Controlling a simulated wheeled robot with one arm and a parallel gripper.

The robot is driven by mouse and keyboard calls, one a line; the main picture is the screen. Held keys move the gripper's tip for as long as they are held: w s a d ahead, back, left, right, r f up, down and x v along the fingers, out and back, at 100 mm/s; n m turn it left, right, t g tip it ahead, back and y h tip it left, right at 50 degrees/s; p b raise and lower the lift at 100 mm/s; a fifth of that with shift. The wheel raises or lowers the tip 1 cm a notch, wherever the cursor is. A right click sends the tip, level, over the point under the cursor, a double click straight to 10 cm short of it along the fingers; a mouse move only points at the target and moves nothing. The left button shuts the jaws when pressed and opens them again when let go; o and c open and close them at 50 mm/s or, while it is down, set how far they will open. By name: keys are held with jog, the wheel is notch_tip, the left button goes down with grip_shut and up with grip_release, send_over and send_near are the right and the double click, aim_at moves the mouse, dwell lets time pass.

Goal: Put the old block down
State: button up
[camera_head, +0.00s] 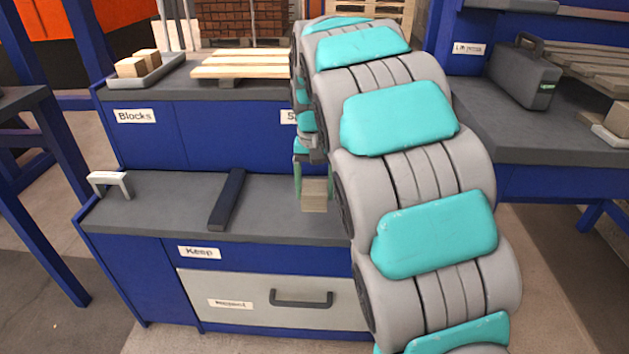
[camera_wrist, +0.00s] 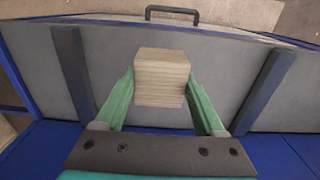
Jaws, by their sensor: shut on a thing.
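The old block (camera_head: 315,195) is a small pale wooden cube, greyish and layered in look. My gripper (camera_head: 312,182) is shut on it, with a green finger on each side. In the wrist view the block (camera_wrist: 160,80) sits between the fingertips of my gripper (camera_wrist: 160,92), over a grey surface. In the head view it hangs at the lower grey bench top (camera_head: 270,220), to the right of a dark divider bar (camera_head: 228,198). I cannot tell whether its underside touches the surface. My arm hides the bench to its right in the head view.
The wrist view shows dark bars to the left (camera_wrist: 73,70) and right (camera_wrist: 264,90) of the block. A "Keep" label (camera_head: 199,252) marks the bench front, above a drawer (camera_head: 240,295). A tray (camera_head: 150,75) with two wooden blocks stands above "Blocks". A toolbox (camera_head: 522,75) stands on the right bench.

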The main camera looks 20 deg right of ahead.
aim_at(314, 182)
jog(key=shift+w+d+f+p, duration=0.25)
jog(key=shift+w+f, duration=0.45)
jog(key=shift+w, duration=0.55)
jog(key=shift+w+d+f+p, duration=0.15)
jog(key=shift+w+d+f, duration=0.25)
jog(key=shift+w+f, duration=0.6)
jog(key=shift+w+d+f+p, duration=0.25)
jog(key=shift+w+f, duration=0.2)
jog(key=shift+w, duration=1.05)
jog(key=shift+f, duration=0.6)
jog(key=o, duration=1.5)
jog(key=shift+d, duration=0.1)
jog(key=shift+r+b, duration=0.45)
jog(key=shift+r, duration=6.15)
